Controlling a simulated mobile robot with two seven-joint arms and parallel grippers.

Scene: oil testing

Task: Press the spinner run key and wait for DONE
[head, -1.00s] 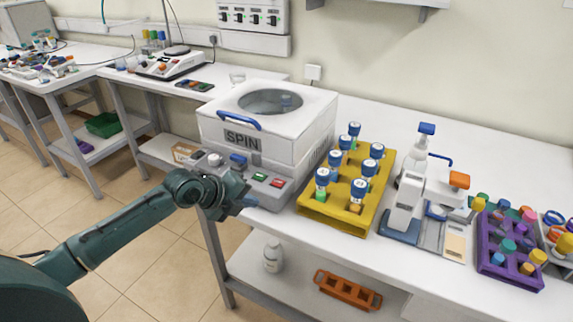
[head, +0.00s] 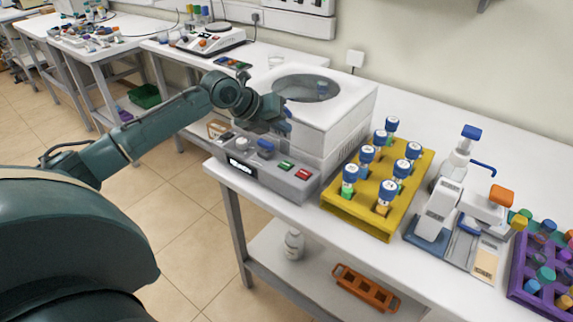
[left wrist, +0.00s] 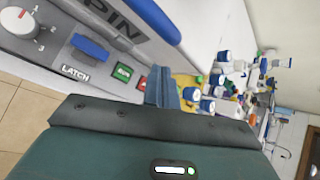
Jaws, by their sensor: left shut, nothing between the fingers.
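The white spinner (head: 345,110) stands on the bench with its round-windowed lid down. Its grey front panel carries a green key (head: 286,166), a red key (head: 303,174), a blue latch (head: 265,149), a knob and a small lit display (head: 242,168), too small to read. My left gripper (head: 282,118) is shut and empty, in front of the spinner above the panel, and hides the lid handle. The left wrist view shows the fingers (left wrist: 162,90) beside the green key (left wrist: 123,72) and red key (left wrist: 141,83); contact cannot be told. My right gripper is out of view.
A yellow rack (head: 335,201) of blue-capped vials stands right of the spinner. Beyond it are a dispenser device (head: 437,215) and a purple rack (head: 530,290). A bottle (head: 293,244) and orange rack (head: 365,289) sit on the lower shelf.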

